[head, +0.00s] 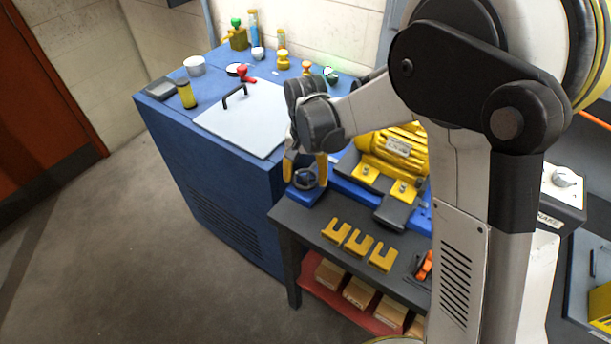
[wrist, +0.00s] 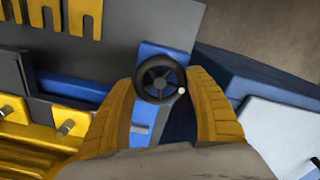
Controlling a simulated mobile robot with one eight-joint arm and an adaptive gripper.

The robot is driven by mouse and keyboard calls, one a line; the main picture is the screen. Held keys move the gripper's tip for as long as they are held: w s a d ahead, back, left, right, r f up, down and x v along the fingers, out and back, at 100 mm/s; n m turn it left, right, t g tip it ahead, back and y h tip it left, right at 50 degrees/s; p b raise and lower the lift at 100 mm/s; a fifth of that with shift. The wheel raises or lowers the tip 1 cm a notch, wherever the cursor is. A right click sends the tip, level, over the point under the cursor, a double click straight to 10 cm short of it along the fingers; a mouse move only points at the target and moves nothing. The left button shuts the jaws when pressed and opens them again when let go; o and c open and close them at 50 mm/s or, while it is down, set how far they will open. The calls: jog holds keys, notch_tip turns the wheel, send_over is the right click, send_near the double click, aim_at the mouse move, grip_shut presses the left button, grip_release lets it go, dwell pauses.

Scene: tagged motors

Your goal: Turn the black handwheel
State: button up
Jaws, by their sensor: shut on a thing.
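The black handwheel (wrist: 160,78) is a small spoked wheel with a light knob on its rim, in the upper middle of the wrist view. In the head view the handwheel (head: 305,180) sits on a blue mount at the left end of the dark workbench, partly hidden by a finger. My gripper (wrist: 160,92) has its yellow fingers on either side of the handwheel, close against its rim. In the head view my gripper (head: 305,168) points down over the wheel. The fingers are shut on the handwheel.
The yellow motor (head: 392,150) is bolted to the bench right of the wheel. Yellow slotted shims (head: 357,243) lie along the bench front. A blue cabinet (head: 205,165) stands left, with bottles, valves and a white lid (head: 245,117) on top. The floor at left is clear.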

jog(key=n, duration=0.4)
jog(key=shift+n, duration=0.3)
jog(key=n, duration=0.4)
jog(key=shift+n, duration=0.3)
jog(key=n, duration=0.4)
jog(key=shift+n, duration=0.3)
jog(key=n, duration=1.3)
jog(key=shift+n, duration=0.3)
jog(key=n, duration=0.4)
jog(key=shift+w, duration=0.1)
jog(key=shift+n, duration=2.5)
